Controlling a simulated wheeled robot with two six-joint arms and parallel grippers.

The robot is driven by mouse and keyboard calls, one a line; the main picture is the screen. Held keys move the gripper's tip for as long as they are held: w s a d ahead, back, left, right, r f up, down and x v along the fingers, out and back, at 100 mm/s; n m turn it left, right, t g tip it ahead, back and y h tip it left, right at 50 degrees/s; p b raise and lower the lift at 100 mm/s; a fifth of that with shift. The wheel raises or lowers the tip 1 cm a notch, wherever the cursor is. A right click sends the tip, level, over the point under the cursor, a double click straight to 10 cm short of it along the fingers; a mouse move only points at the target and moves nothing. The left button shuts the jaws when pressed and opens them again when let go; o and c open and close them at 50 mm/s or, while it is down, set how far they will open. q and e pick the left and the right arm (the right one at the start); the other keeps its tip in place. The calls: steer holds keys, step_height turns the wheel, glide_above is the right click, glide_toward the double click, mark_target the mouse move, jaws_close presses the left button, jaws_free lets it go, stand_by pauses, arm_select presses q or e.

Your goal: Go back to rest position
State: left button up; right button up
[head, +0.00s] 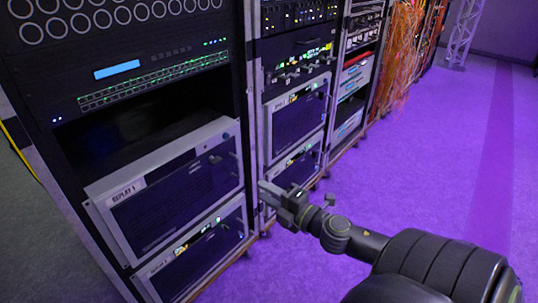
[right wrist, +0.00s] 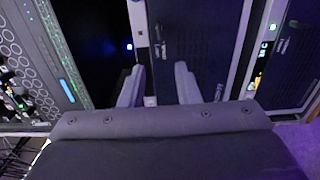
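My right gripper (head: 266,191) reaches in from the lower right of the head view, in front of the rack's post beside the unit labelled REPLAY 1 (head: 175,200). In the right wrist view the gripper (right wrist: 160,78) has its two grey fingers apart, with nothing seen between them but the dark rack front behind. Whether a fingertip touches the rack I cannot tell. My left gripper is in neither view.
Equipment racks run from the left to the far back, with a panel with a blue display (head: 118,70) at upper left. Loose orange cables (head: 400,50) hang farther back. A truss (head: 463,30) stands far off. The purple floor (head: 440,150) on the right is clear.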

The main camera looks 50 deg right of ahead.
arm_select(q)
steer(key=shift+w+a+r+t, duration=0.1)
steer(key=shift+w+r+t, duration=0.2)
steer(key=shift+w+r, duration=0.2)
arm_select(e)
steer(key=shift+s, duration=0.15)
